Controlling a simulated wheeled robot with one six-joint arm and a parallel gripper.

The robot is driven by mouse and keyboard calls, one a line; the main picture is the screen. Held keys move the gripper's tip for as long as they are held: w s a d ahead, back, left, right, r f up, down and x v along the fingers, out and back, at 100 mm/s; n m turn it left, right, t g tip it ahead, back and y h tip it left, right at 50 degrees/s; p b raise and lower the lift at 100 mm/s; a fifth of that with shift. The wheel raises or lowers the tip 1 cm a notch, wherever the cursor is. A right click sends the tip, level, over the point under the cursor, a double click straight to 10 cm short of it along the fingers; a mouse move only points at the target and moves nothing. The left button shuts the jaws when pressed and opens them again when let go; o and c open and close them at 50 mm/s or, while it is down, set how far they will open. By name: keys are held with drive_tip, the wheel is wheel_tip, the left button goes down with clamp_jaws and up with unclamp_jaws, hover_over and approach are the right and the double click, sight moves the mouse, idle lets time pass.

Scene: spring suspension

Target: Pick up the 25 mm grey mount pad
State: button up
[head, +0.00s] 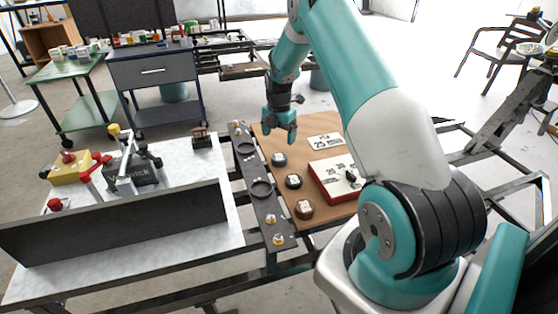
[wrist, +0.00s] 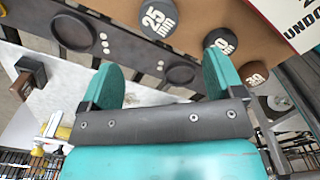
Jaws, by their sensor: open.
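The 25 mm grey mount pad (wrist: 158,20) is a round dark grey disc marked "25 mm" at the top middle of the wrist view. In the head view it appears to be the farthest of three pads (head: 279,160), lying on the brown board (head: 262,130). My gripper (head: 281,132) is above the far part of the board. In the wrist view its two teal fingers (wrist: 160,80) are spread wide with nothing between them. The pad lies beyond the fingertips, apart from them.
Another dark pad (wrist: 221,40) and a brown pad (wrist: 256,74) lie to the right. A dark plate with round recesses (head: 254,169) runs beside the board. A red and white box (head: 330,177) and a white "25" card (head: 325,142) are on the board.

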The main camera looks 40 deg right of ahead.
sight(279, 157)
wheel_tip(279, 157, down, 10)
drive_tip(key=shift+w+d+r+p, duration=0.1)
drive_tip(key=shift+w+d+p, duration=0.05)
drive_tip(key=shift+p, duration=0.3)
drive_tip(key=c, duration=1)
